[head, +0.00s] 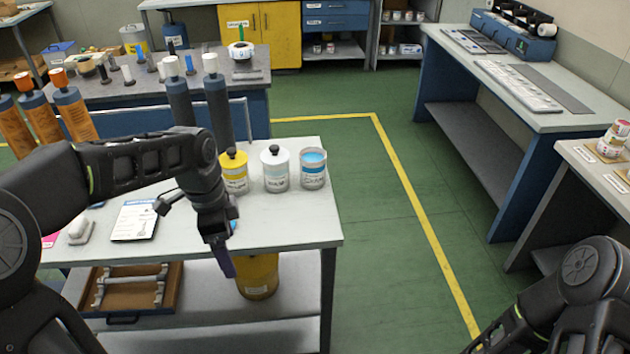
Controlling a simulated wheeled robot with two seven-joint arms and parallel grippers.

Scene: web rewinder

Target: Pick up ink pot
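Three ink pots stand upright in a row near the back right of the white-topped table (290,222). The yellow pot (236,184) has a dark knob on top and is partly hidden by my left arm. The white pot (275,175) also has a dark knob. The pot at the right (313,176) is open and shows light blue ink. My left gripper (224,263) points down in front of the pots, apart from them. Its fingers are seen edge-on, so their opening cannot be told. My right arm shows at the lower right, with its gripper out of view.
A large yellow container (258,276) stands on the shelf below, beside a brown tray (130,288). A printed sheet (135,220) lies on the table's left part. Tall dark rollers (218,108) rise behind. Green floor (380,260) is open to the right.

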